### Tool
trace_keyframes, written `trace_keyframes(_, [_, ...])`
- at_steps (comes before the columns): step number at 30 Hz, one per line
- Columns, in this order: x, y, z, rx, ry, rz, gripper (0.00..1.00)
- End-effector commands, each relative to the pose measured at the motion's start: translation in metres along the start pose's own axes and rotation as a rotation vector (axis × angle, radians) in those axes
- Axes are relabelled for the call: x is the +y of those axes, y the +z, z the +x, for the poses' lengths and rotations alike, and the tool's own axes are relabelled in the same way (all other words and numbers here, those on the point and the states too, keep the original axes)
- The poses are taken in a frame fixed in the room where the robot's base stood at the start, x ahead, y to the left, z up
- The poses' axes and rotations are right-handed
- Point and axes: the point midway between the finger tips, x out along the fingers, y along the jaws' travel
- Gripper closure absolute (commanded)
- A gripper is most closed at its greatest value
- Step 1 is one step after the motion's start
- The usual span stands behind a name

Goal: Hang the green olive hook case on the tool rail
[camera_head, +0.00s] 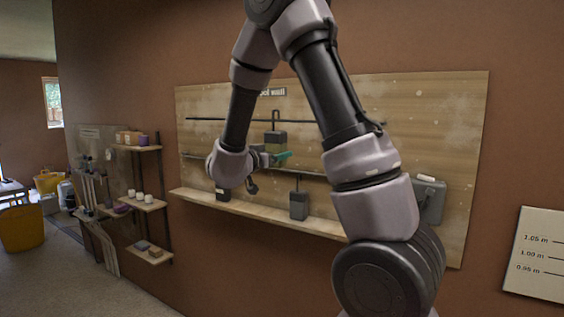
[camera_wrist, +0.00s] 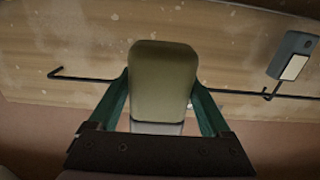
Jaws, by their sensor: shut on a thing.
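My gripper (camera_head: 272,158), with green fingers, is shut on the olive hook case (camera_head: 275,138) in front of the wooden tool wall. The case looks upright, and its dark hook rises above it at the upper tool rail (camera_head: 215,119). I cannot tell whether the hook touches the rail or is in front of it. In the wrist view the olive case (camera_wrist: 162,80) sits between the two green fingers (camera_wrist: 160,112) of my gripper and hides the middle of a dark rail (camera_wrist: 90,78) behind it. The hook is not visible there.
A lower rail (camera_head: 310,172) crosses the board. Below it, a dark case with a stem (camera_head: 298,205) and a small dark case (camera_head: 222,195) stand at the wooden ledge (camera_head: 260,212). A grey case (camera_head: 430,203) is at the right. Shelves (camera_head: 143,204) stand left.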

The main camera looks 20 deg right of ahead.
Motion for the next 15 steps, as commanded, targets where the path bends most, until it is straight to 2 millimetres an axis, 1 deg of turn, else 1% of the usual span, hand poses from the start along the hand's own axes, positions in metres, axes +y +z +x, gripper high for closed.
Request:
trace_keyframes(2, [0.001,-0.002,-0.002,0.001,0.004,0.000,0.86])
trace_keyframes(5, [0.002,-0.002,0.002,0.001,0.006,0.000,0.86])
trace_keyframes(15, [0.002,-0.002,0.028,0.001,0.007,0.001,0.86])
